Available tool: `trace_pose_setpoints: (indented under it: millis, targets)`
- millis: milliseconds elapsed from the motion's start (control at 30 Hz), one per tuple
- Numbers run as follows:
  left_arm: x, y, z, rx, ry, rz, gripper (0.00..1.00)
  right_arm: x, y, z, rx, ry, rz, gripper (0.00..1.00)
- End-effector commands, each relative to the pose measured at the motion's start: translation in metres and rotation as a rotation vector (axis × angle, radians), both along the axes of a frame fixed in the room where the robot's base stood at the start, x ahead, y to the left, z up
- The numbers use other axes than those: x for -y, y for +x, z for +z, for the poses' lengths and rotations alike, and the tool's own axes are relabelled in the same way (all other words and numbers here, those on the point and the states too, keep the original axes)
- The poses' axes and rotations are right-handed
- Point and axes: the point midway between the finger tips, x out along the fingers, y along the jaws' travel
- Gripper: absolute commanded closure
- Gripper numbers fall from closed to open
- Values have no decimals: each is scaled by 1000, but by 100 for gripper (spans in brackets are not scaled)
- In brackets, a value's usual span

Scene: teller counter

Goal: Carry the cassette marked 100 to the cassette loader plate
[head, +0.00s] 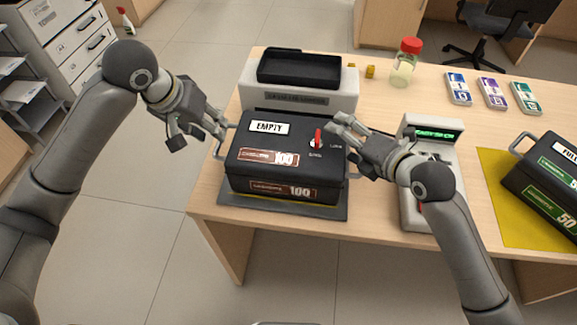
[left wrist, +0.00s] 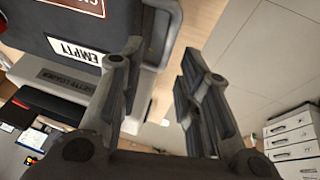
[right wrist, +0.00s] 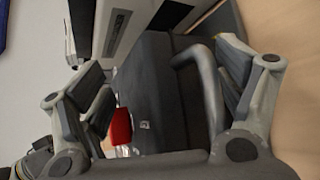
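The cassette marked 100 (head: 285,160) is a black case with an EMPTY label and a red switch on its lid. It sits on a dark grey mat at the desk's front left. The cassette loader (head: 335,97), a white unit with a black tray plate (head: 298,68) on top, stands behind it; the plate is empty.
A grey device with a green display (head: 436,134) stands right of my right gripper. A green-labelled cassette marked 50 (head: 550,175) sits on a yellow mat (head: 493,170) at right. A red-lidded jar (head: 404,65) and several small packs (head: 491,91) are at the back.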

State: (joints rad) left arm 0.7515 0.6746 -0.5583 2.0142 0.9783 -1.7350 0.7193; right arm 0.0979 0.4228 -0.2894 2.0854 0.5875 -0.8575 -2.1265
Motion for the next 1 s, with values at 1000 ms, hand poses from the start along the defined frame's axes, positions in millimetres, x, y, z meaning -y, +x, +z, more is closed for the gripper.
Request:
trace_pose_setpoints:
  millis: [1000]
  targets:
    - [-14, -20, 51, -3, 2, 2, 68, 42, -62, 31, 0, -6, 0, 13]
